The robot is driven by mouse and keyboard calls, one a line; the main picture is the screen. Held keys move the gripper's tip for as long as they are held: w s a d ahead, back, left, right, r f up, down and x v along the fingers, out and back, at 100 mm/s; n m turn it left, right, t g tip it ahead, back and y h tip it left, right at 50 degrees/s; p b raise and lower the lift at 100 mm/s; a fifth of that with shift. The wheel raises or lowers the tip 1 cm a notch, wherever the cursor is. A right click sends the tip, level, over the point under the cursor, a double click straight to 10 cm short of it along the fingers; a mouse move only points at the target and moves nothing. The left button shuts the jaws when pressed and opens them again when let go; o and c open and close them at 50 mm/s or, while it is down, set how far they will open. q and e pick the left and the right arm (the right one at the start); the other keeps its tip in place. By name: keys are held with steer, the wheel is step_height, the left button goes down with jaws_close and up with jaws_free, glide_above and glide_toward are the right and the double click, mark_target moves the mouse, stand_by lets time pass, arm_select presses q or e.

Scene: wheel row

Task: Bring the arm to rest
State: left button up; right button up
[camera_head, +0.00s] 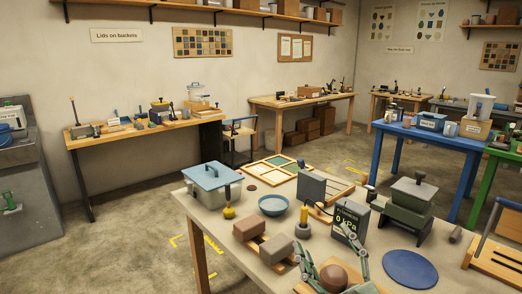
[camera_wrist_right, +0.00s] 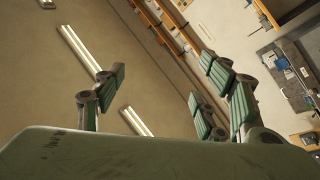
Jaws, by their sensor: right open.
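My right gripper (camera_head: 328,250) is at the bottom of the head view, at the near side of the grey table (camera_head: 230,232). Its fingers point up and stand wide apart. A brown ball (camera_head: 333,278) shows between the fingers in the picture. In the right wrist view the open gripper (camera_wrist_right: 158,85) has nothing between its green-padded fingers, only wall and ceiling lights behind. My left gripper is not in view.
Close to the right gripper are brown blocks (camera_head: 250,228), a yellow-topped post (camera_head: 303,222), a dark gauge box (camera_head: 350,222) and a blue disc (camera_head: 409,269). Farther back stand a teal-lidded box (camera_head: 213,180), a blue bowl (camera_head: 273,205) and a green lidded box (camera_head: 408,202).

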steer(key=s+d+f+m+g+h, duration=0.2)
steer(key=d+f+m+g+h, duration=0.3)
steer(key=f, duration=0.7)
steer(key=s+d+f+m+g, duration=0.3)
steer(key=s+f+g, duration=0.9)
steer(key=s+f, duration=1.15)
steer(key=s+f+g, duration=0.2)
steer(key=s+f, duration=0.1)
steer(key=f, duration=2.2)
steer(key=s+d+f+h, duration=0.1)
steer(key=s+d+f, duration=0.1)
steer(key=s+f, duration=1.2)
steer(key=shift+s+d+f+n+g+p, duration=0.2)
steer(key=shift+s+f+n+g+p, duration=0.15)
steer(key=shift+s, duration=0.4)
steer(key=shift+r, duration=0.1)
